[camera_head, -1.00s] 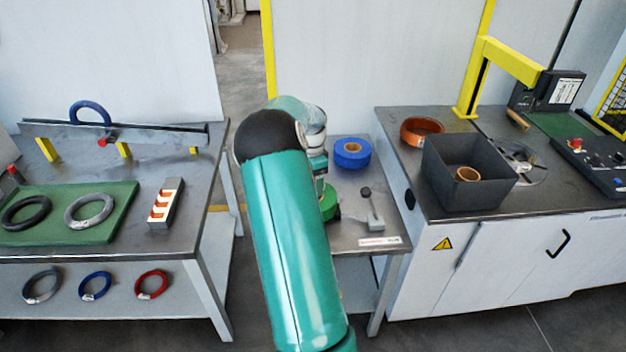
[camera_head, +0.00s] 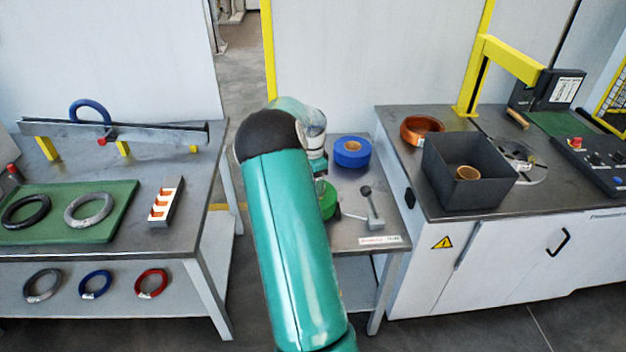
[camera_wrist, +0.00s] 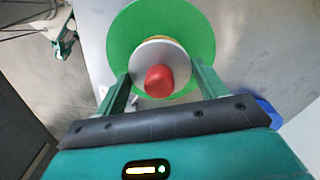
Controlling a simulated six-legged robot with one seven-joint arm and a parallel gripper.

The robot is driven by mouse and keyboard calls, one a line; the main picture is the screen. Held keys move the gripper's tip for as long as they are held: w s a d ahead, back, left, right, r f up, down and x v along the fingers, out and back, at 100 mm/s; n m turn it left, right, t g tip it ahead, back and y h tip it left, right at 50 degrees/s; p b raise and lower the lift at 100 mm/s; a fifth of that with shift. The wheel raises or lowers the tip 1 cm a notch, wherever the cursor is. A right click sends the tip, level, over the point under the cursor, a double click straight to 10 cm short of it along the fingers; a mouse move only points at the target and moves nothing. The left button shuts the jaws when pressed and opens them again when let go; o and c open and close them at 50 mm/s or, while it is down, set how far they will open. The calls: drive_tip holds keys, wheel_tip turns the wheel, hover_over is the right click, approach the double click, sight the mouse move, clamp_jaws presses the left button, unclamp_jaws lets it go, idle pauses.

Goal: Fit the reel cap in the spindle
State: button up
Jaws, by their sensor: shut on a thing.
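A pale grey disc with a red knob (camera_wrist: 158,80), which looks like the reel cap, is between my gripper's fingers in the wrist view. My gripper (camera_wrist: 162,86) is shut on it. Behind the disc is a larger green reel (camera_wrist: 190,28), with a thin tan ring showing at the disc's upper edge. I cannot tell whether the disc touches the reel. No spindle shows plainly. In the head view the green reel (camera_head: 329,200) is partly hidden by my arm on the small middle table (camera_head: 350,238); my gripper is hidden there.
A blue reel (camera_head: 352,153) lies at the back of the middle table. A small stand with a dark knob (camera_head: 373,212) is right of the green reel. The right bench holds a dark bin (camera_head: 470,185). The left bench holds wrapped rings and a green mat (camera_head: 120,215).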

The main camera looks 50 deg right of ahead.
drive_tip(key=shift+f, duration=0.95)
drive_tip(key=o, duration=1.1)
drive_tip(key=shift+o, duration=0.2)
drive_tip(key=shift+r, duration=0.1)
wheel_tip(320, 180, up, 14)
drive_tip(key=shift+w+f, duration=0.2)
drive_tip(key=shift+d, duration=0.1)
